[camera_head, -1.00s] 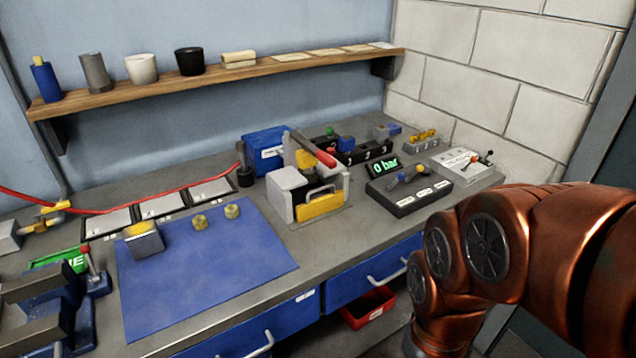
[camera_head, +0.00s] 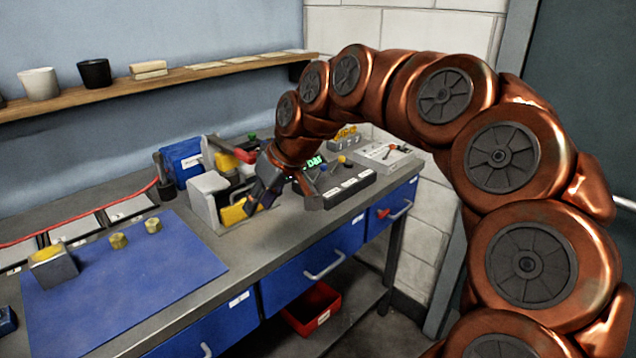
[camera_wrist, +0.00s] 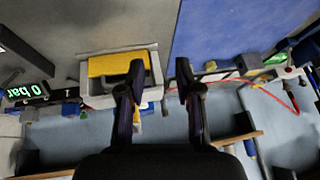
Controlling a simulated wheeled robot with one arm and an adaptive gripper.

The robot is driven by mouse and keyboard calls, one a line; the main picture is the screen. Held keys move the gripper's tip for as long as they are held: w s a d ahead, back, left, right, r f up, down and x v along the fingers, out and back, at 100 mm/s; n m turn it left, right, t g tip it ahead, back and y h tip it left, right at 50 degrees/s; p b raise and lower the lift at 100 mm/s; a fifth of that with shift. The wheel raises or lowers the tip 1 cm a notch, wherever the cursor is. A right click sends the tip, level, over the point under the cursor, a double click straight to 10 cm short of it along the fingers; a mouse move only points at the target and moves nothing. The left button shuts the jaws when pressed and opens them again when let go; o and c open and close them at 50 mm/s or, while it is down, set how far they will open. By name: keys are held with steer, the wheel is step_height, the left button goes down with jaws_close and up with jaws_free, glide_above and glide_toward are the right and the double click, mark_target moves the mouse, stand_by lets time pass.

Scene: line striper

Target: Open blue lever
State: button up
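The black control box (camera_head: 350,187) with labelled front and a green "0 bar" display (camera_head: 315,162) stands right of centre on the bench. A small blue lever (camera_head: 329,167) seems to show on its top beside a yellow knob (camera_head: 342,159), partly hidden by my arm. In the upside-down wrist view, my open fingers (camera_wrist: 160,78) are near that block (camera_wrist: 90,98).
A blue mat (camera_head: 130,275) with yellow nuts lies at left. A red-handled lever (camera_head: 245,156) stands behind the block, close to my gripper. A grey panel (camera_head: 385,157) is right of the box. A wooden shelf (camera_head: 160,80) runs along the wall.

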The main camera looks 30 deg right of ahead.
mark_target(326, 167)
steer(key=w+d+f+m+t+b, duration=0.1)
steer(key=w+d, duration=0.3)
steer(key=d, duration=0.4)
steer(key=w+d+f+m+t+h+b, duration=0.1)
steer(key=w+d, duration=0.3)
steer(key=d, duration=0.4)
steer(key=w+d+f+m+t+h+b, duration=0.1)
steer(key=w+d, duration=0.3)
steer(key=d, duration=0.5)
steer(key=shift+f+t, duration=0.4)
steer(key=shift+f, duration=0.05)
steer(key=shift+p+x, duration=0.3)
steer(key=shift+x, duration=3.6)
steer(key=shift+r, duration=0.1)
jaws_close()
